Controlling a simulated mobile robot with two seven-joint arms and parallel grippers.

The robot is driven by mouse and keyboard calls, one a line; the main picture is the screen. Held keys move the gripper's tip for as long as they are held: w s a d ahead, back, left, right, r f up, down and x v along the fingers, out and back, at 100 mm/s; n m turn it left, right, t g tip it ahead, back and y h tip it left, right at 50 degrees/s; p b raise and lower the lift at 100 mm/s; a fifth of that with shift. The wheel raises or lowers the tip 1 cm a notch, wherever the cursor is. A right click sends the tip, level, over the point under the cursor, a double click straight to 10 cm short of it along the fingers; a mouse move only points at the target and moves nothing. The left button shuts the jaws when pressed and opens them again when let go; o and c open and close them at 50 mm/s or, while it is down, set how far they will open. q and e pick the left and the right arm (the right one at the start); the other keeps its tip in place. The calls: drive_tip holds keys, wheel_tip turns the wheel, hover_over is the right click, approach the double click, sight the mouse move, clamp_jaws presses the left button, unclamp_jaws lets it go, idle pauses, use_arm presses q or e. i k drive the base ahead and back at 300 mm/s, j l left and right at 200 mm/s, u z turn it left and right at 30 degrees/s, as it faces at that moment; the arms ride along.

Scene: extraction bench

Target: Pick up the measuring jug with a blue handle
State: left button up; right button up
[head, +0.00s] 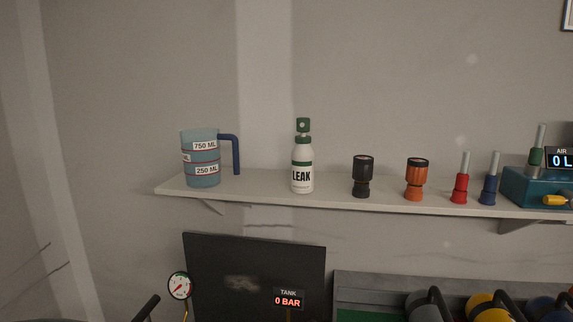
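The measuring jug (201,160) stands upright at the left end of the wall shelf. It is a translucent blue-grey cup with white labels reading 750 ML and 250 ML and thin red lines. Its dark blue handle (236,154) sticks out to the right. Neither of my grippers shows in the head view.
The pale shelf (335,195) also holds a white LEAK bottle (302,165), a black torch-like item (363,177), an orange one (416,180), and red (461,180) and blue (490,181) items. A dark panel (254,262) and a gauge (180,285) stand below.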

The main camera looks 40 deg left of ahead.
sight(199, 147)
drive_tip(key=u, duration=1.85)
